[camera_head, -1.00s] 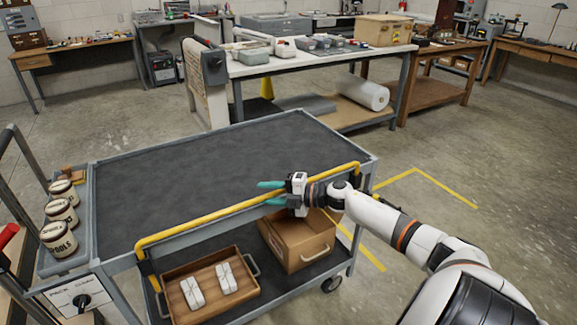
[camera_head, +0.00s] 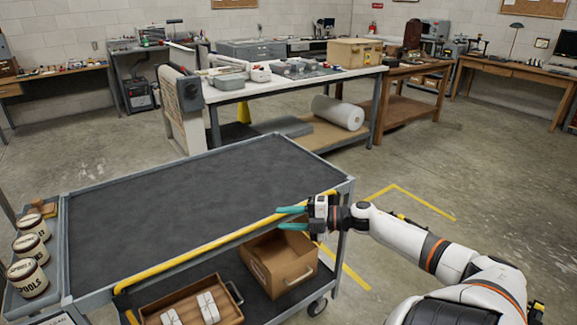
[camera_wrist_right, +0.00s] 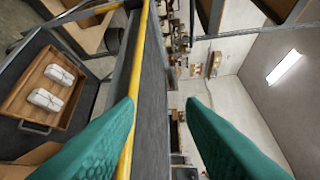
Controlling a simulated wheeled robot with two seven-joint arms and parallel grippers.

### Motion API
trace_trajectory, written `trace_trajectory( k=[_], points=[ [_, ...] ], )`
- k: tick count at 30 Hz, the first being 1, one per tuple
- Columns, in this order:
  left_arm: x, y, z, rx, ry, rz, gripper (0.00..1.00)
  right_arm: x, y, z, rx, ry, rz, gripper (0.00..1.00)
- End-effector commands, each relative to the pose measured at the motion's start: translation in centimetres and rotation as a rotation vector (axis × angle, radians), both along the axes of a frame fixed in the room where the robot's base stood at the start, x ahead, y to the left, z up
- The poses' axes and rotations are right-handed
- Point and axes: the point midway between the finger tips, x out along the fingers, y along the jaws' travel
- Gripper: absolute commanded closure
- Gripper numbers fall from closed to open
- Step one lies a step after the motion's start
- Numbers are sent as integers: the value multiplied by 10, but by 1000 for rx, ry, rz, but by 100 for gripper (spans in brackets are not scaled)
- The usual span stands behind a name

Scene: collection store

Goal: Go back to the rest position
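My right gripper (camera_head: 292,218) has teal fingers and is at the cart's front right, by the yellow rail. Its fingers are apart with nothing between them, as the right wrist view (camera_wrist_right: 160,115) also shows. The grey cart (camera_head: 200,190) has a bare dark top. My left gripper is in neither view.
The yellow rail (camera_head: 200,250) runs along the cart's near edge. A cardboard box (camera_head: 283,262) and a wooden tray (camera_head: 233,312) with white wrapped packets are on the lower shelf. Several labelled tins (camera_head: 28,278) stand at the left. Floor right of the cart is clear.

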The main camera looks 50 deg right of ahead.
Motion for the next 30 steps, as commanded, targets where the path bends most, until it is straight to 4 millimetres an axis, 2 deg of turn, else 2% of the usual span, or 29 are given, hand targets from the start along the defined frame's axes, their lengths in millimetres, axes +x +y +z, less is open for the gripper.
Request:
trace_trajectory(
  k=[12,14,16,17,20,21,23,24,26,27,30],
  points=[
    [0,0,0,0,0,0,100,0,0,-2,3,2,-4,64],
    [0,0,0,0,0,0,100,-1,-4,-8,17,10,-25,64],
    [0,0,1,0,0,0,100,-4,-12,-27,58,33,-85,64],
    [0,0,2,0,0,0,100,-6,-17,-38,83,47,-122,64],
    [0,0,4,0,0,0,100,-19,-34,-96,189,125,-290,64],
    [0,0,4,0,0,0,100,-28,-39,-124,236,166,-366,64],
    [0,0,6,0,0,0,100,-43,-42,-168,303,233,-477,64],
    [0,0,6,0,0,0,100,-55,-42,-196,344,280,-548,64],
    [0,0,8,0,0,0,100,-74,-37,-238,398,352,-645,64],
    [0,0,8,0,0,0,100,-88,-32,-265,430,403,-706,64],
    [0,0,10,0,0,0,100,-126,-10,-329,499,537,-847,64]
  ],
)
